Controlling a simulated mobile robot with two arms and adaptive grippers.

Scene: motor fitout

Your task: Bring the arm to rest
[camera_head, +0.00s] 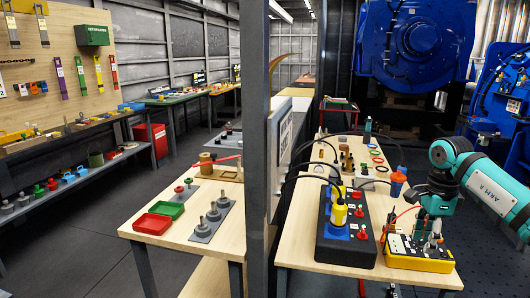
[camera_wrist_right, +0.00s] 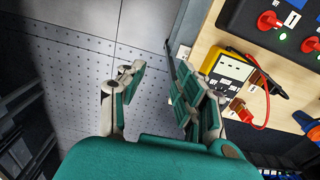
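My right arm (camera_head: 490,185), teal and marked ARM R, comes in from the right side of the head view. Its gripper (camera_head: 432,240) points down in front of the yellow and black device at the right front of the workbench. In the right wrist view the gripper (camera_wrist_right: 158,88) is open, its fingers apart with nothing between them. Below the gap is grey floor, beside the bench edge. My left arm and gripper are not in view.
The yellow device (camera_head: 405,260) with a red lead is close to my right gripper. A black box with red switches (camera_head: 345,235) stands left of it on the wooden bench (camera_head: 300,245). A grey post (camera_head: 256,130) divides the view. The floor (camera_wrist_right: 75,75) beside the bench is clear.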

